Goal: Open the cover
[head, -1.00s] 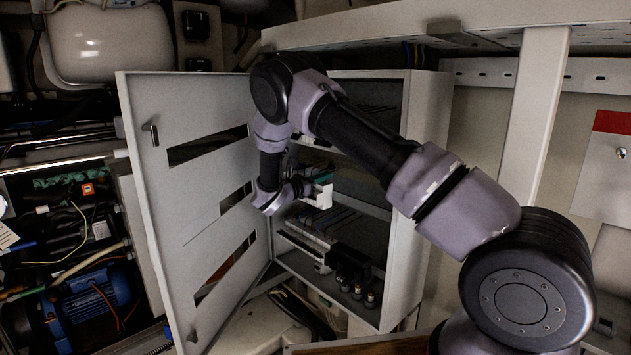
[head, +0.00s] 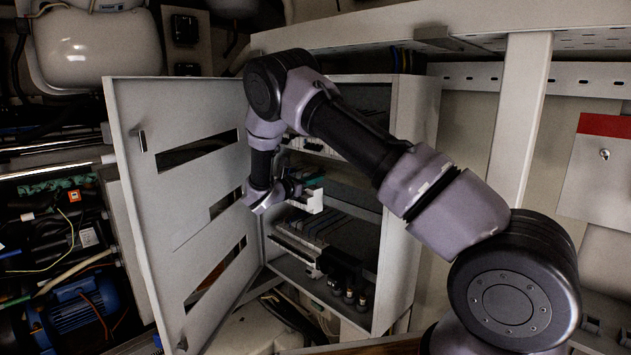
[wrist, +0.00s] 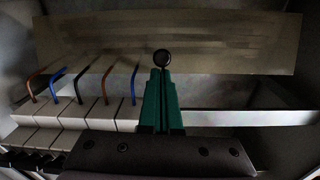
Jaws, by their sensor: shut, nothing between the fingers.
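The cabinet's grey cover (head: 170,210) is a slotted door with a small handle (head: 141,139). In the head view it stands swung wide open to the left, hinged at the cabinet's left edge. My gripper (head: 313,182) is inside the open cabinet, to the right of the cover and apart from it. In the wrist view my gripper's green fingers (wrist: 162,75) are shut together with nothing between them. A round black knob-like thing (wrist: 162,57) shows right at the fingertips; I cannot tell whether they touch it. A beige panel (wrist: 225,42) lies behind it.
The cabinet (head: 412,150) holds rows of modules. White blocks with coloured wires (wrist: 90,108) are left of my fingers, and a pale rail (wrist: 245,117) is to the right. A blue motor (head: 80,305) lies at the far left. A white post (head: 520,120) stands to the right.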

